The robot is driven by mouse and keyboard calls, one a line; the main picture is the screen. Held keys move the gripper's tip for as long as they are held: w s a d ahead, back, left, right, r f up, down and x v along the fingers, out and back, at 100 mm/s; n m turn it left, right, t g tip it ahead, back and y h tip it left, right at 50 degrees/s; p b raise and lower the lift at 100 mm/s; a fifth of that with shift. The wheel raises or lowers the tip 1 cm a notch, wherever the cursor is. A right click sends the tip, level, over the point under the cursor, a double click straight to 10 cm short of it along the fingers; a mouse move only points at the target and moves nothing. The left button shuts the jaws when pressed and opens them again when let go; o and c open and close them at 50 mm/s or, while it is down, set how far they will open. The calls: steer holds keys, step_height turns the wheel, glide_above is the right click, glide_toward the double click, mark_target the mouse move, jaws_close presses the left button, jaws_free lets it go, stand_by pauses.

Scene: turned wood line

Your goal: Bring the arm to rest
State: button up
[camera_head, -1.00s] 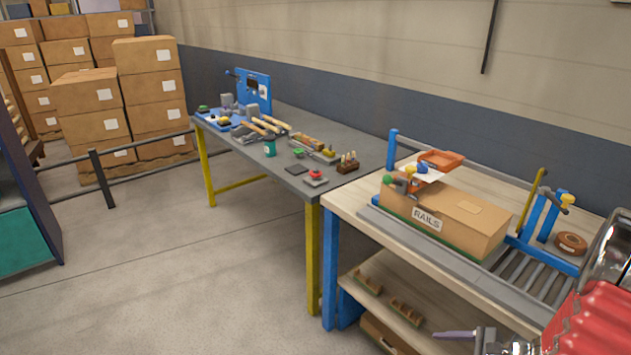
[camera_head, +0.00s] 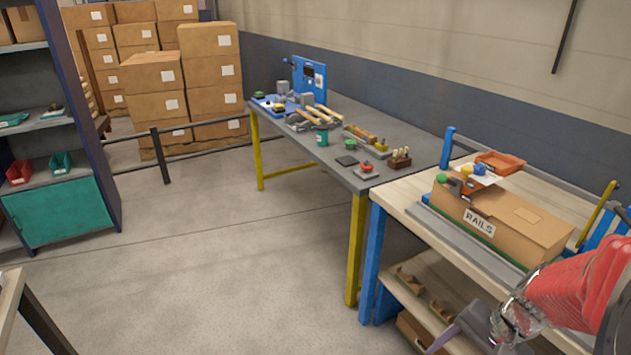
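My arm (camera_head: 580,290), with a red ribbed sleeve and a shiny metal wrist, comes in at the lower right. My gripper (camera_head: 458,334) is at its end, low in the picture in front of the wooden bench's lower shelf. One grey-purple finger shows; the other cannot be made out, so its opening is unclear. I see nothing held in it.
The wooden bench (camera_head: 400,192) carries a carton marked RAILS (camera_head: 500,222). A grey table (camera_head: 335,152) with tools stands behind it. A shelf unit (camera_head: 65,205) is at the left, and a table corner (camera_head: 10,292) at the lower left. The middle floor is clear.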

steer(key=s+a+r+n+t+h, duration=0.3)
steer(key=a+r+n+t, duration=0.1)
steer(key=a+r+n, duration=0.6)
steer(key=a+r, duration=0.3)
steer(key=r, duration=0.3)
steer(key=shift+a+r+n+h, duration=0.25)
steer(key=shift+r+n+h, duration=0.05)
steer(key=shift+c, duration=0.5)
